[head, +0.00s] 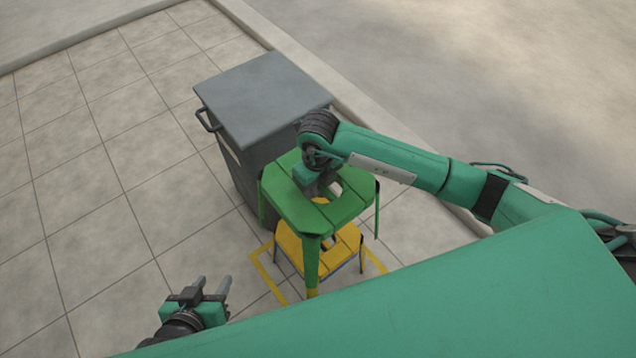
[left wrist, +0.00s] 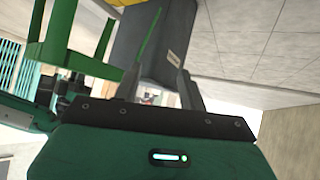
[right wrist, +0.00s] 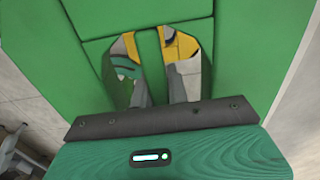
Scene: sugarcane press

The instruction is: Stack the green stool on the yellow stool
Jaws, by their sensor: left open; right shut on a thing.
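The green stool (head: 345,207) is upright in the head view, over the rear part of the yellow stool (head: 349,241) as seen from above. My right gripper (head: 318,186) is shut on the green stool's seat at its central opening. In the right wrist view, its fingers (right wrist: 158,75) straddle a strip of the green seat (right wrist: 240,40), with yellow showing through the opening. I cannot tell whether the stools touch. My left gripper (head: 215,287) is open and empty, left of the stools. The left wrist view shows green stool legs (left wrist: 58,35).
A dark grey lidded bin (head: 262,100) with a side handle stands close behind and left of the stools. Yellow lines (head: 268,270) mark the floor around the yellow stool. Tiled floor (head: 100,200) at the left is clear. A low kerb (head: 300,65) runs behind the bin.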

